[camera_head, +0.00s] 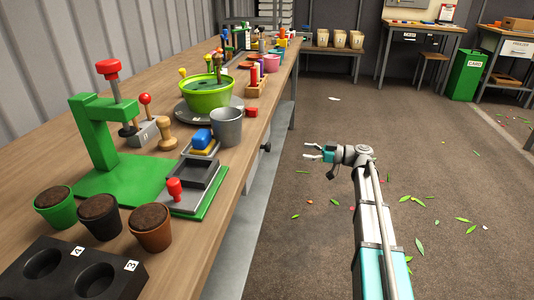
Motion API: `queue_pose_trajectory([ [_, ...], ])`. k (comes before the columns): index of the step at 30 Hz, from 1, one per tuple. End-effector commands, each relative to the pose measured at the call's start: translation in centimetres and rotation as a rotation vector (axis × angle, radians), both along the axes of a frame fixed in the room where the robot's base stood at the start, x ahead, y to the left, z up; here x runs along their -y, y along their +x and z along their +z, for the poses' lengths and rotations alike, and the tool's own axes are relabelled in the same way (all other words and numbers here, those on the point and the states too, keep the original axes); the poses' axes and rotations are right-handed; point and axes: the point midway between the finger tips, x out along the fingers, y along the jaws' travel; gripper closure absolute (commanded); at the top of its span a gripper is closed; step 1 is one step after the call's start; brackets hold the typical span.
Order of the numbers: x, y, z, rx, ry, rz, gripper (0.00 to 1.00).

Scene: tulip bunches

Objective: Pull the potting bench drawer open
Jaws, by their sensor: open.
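The long wooden bench (230,170) runs along the left wall, seen at a steep angle. A small dark knob (265,148) juts out from its front side, below the top. The drawer front is too edge-on to make out, and I see no gap at it. My gripper (308,152) is open and empty, over the floor to the right of the knob and apart from it. Its fingers point left toward the bench.
The bench top holds a green press (110,150), pots, a grey bucket (227,126) and a green bowl (207,95). A grey lower shelf (236,235) runs under the bench. The floor is open, with scattered leaves. A green bin (466,75) stands far right.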

Motion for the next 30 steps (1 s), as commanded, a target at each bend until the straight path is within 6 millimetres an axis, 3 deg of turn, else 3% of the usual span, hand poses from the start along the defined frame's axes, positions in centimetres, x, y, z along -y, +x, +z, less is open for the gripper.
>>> queue_pose_trajectory([
  [17,-0.8,0.2,0.0,-0.001,0.0,0.001,0.15],
  [30,-6.3,1.2,0.0,-0.001,0.0,0.001,0.15],
])
